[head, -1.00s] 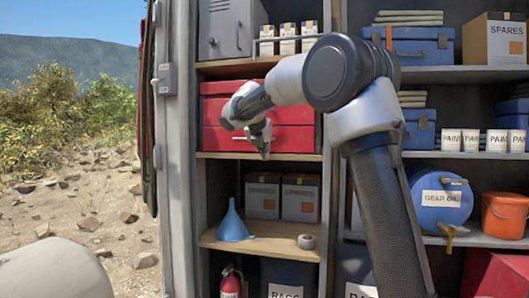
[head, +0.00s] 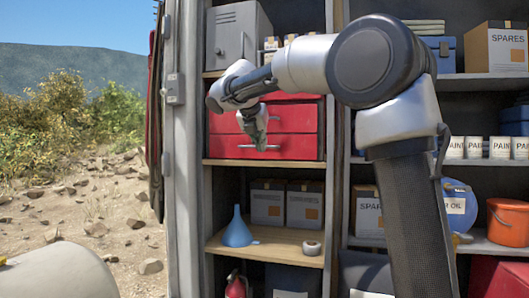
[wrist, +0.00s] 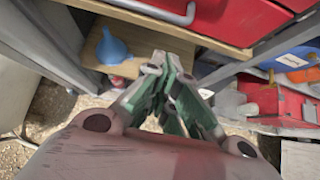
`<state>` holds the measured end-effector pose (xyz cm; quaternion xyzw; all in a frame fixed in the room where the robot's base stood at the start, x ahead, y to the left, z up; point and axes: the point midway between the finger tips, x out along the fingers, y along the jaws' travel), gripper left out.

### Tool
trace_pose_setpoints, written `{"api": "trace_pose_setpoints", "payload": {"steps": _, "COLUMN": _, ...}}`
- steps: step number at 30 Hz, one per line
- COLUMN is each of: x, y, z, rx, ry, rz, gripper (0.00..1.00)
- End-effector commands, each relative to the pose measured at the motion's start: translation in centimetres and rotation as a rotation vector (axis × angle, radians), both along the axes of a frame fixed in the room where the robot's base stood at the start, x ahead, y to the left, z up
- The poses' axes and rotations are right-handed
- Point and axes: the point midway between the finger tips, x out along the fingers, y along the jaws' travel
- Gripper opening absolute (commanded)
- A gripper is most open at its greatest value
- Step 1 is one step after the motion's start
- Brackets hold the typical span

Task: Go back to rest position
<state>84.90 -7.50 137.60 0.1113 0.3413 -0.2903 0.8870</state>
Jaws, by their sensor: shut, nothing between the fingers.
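My gripper (head: 254,124) hangs in front of the red drawer chest (head: 305,136) in the head view, with its fingers pointing down. In the wrist view my gripper (wrist: 165,68) shows its fingertips together, with nothing held between them. My arm reaches up from the lower right and bends over to the left, hiding part of the shelves behind it.
A blue funnel (head: 237,230) and a roll of tape (head: 311,245) are on the wooden shelf below. Spares boxes (head: 306,204) stand behind them. An orange bucket (head: 508,222) is at the right. Open rocky ground lies left of the door post (head: 182,200).

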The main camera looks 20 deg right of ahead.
Motion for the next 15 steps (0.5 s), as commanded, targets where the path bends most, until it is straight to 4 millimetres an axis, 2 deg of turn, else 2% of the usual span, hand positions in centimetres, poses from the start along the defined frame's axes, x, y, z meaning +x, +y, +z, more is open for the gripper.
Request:
{"api": "trace_pose_setpoints", "payload": {"steps": 7, "x": -0.6, "y": 0.4, "z": 0.6, "rx": 0.009, "ry": -0.005, "rz": -0.009, "gripper": 0.0}}
{"api": "trace_pose_setpoints", "payload": {"steps": 11, "x": -0.5, "y": 0.5, "z": 0.6, "rx": 0.105, "ry": -0.073, "rz": -0.107, "gripper": 0.0}}
{"api": "trace_pose_setpoints", "payload": {"steps": 13, "x": -0.6, "y": 1.0, "z": -0.6, "rx": 0.232, "ry": -0.127, "rz": -0.221, "gripper": 0.0}}
{"api": "trace_pose_setpoints", "payload": {"steps": 14, "x": -0.8, "y": 1.2, "z": -1.9, "rx": 0.297, "ry": -0.139, "rz": -0.282, "gripper": 0.0}}
{"api": "trace_pose_setpoints", "payload": {"steps": 15, "x": -1.3, "y": 1.5, "z": -4.2, "rx": 0.388, "ry": -0.15, "rz": -0.379, "gripper": 0.0}}
